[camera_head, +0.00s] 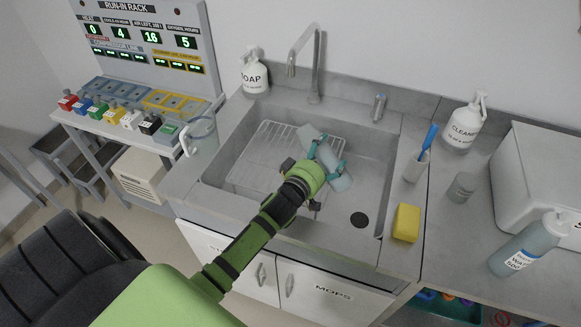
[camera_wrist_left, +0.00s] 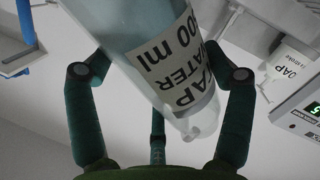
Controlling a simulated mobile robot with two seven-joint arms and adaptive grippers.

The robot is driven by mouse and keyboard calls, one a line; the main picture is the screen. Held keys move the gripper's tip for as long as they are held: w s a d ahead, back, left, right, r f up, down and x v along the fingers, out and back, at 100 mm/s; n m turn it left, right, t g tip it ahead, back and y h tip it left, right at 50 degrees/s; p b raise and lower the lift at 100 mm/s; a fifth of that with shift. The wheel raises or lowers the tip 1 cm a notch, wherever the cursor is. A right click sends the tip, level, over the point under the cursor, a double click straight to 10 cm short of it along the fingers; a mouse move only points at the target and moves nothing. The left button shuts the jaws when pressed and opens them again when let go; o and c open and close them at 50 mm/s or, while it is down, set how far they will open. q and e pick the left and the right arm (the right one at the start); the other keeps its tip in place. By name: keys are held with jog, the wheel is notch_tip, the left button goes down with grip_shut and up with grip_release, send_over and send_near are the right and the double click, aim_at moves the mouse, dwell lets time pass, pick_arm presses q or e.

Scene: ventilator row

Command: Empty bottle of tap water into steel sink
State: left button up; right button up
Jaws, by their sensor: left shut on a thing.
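The bottle of tap water (camera_head: 340,182) is in my left gripper (camera_head: 327,160), tilted over the steel sink (camera_head: 372,152). In the left wrist view the pale, translucent bottle (camera_wrist_left: 125,25) slants between the dark green fingers (camera_wrist_left: 158,82), with a white label reading tap water and 500 ml. Its narrower end points down and right in that view. I cannot tell whether water is flowing out or how much is inside. The sink has a dark round drain (camera_head: 359,219) near its front right. My right gripper is not in view.
A wire rack (camera_head: 262,152) lies in the sink's left part under a tall faucet (camera_head: 316,70). A soap bottle (camera_head: 254,78) and clear jug (camera_head: 203,135) stand left. A yellow sponge (camera_head: 405,222), brush cup (camera_head: 416,168), cleaner (camera_head: 464,127) and another water bottle (camera_head: 522,246) stand right.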

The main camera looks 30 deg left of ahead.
pick_arm(q)
jog(key=shift+r, duration=0.1)
jog(key=shift+d+n, duration=0.15)
jog(key=shift+n, duration=0.25)
jog(key=shift+d+n, duration=0.1)
jog(key=shift+n, duration=0.3)
jog(key=shift+s, duration=0.1)
jog(key=shift+n, duration=0.3)
dwell(0.4)
jog(key=shift+f+n, duration=0.35)
jog(key=shift+n, duration=0.05)
